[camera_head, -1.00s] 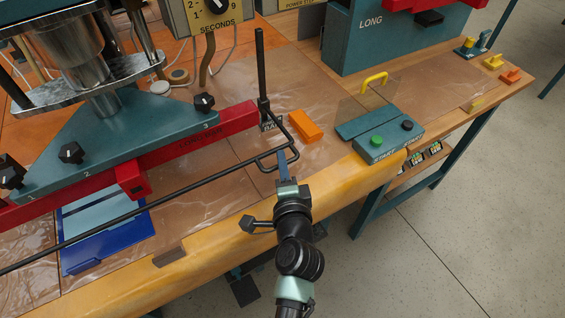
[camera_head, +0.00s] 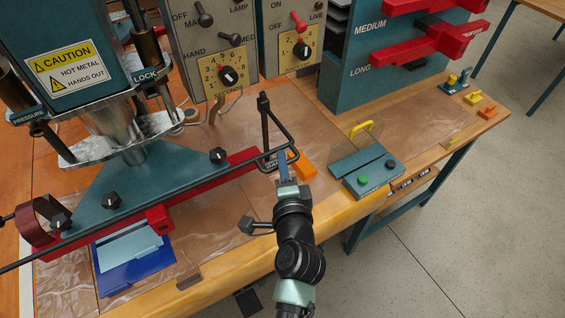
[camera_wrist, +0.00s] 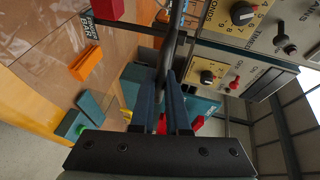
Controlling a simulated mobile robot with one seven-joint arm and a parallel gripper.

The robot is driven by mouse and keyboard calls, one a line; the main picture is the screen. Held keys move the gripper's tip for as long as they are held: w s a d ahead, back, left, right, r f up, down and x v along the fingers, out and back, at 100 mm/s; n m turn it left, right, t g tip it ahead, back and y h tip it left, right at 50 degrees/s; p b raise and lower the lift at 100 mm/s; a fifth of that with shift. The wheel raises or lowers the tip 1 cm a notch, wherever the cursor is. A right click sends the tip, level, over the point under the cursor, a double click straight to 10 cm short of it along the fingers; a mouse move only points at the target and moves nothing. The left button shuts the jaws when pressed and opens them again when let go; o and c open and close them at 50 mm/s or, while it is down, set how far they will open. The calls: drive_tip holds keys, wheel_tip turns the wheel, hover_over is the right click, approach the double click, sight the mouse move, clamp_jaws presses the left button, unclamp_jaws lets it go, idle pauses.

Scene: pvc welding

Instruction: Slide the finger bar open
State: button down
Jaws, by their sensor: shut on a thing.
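The finger bar (camera_head: 205,182) is a thin black rod running along the front of the red beam, with a bent loop at its right end. My gripper (camera_head: 284,168) is at that loop. In the wrist view the two dark blue fingers of my gripper (camera_wrist: 166,105) are shut on the black finger bar (camera_wrist: 172,50), which runs up between them. A black upright post (camera_head: 265,122) stands beside the loop. A small label by it is partly covered by the bar.
The red beam (camera_head: 205,175) and teal press plate (camera_head: 150,185) lie left of my gripper. An orange block (camera_head: 304,167) sits just right of it. Blue sheets (camera_head: 135,262) lie below the bar.

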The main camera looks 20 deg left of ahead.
drive_tip(key=shift+r, duration=0.1)
drive_tip(key=c, duration=0.9)
unclamp_jaws()
drive_tip(key=b+v, duration=0.2)
drive_tip(key=v, duration=1.1)
